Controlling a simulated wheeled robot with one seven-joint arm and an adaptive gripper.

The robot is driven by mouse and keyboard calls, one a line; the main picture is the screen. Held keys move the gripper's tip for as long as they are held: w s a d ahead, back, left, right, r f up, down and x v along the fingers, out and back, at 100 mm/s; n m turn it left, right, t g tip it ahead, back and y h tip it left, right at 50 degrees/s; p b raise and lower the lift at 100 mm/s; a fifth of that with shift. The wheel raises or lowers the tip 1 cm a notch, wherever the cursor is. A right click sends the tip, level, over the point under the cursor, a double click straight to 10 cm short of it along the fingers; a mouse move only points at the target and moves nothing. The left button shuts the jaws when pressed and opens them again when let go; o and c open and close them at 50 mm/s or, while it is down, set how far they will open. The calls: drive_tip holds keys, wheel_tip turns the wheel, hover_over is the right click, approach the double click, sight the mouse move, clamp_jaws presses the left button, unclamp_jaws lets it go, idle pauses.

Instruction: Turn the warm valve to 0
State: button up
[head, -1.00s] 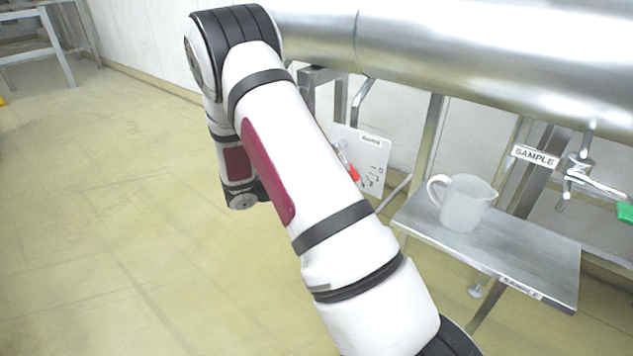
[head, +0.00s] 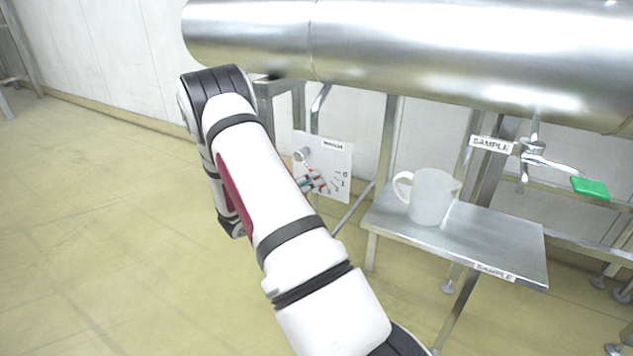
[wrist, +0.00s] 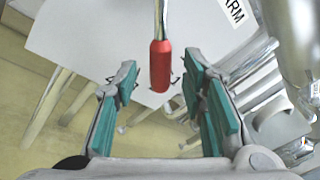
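The warm valve is on a white panel (head: 338,154) under the big pipe; the label ending "ARM" shows in the wrist view. The panel's printed scale has 0 at the upper right and higher numbers below. The valve's lever ends in a red handle (wrist: 160,66), and its round silver hub (head: 302,154) is at the panel's left. My gripper (wrist: 158,72) is open, with its teal-padded fingers on either side of the red handle's end, apparently without gripping it. In the head view my arm hides most of my gripper, and the handle's exact reading is unclear.
A metal shelf (head: 500,247) with a whitish jug (head: 433,197) stands right of the panel. The big metal pipe (head: 420,45) runs overhead. Floor at left is clear.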

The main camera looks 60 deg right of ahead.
sight(318, 178)
drive_tip(key=shift+s+d, duration=0.15)
drive_tip(key=shift+d, duration=0.65)
drive_tip(key=shift+s+d, duration=0.15)
drive_tip(key=shift+d, duration=0.65)
clamp_jaws()
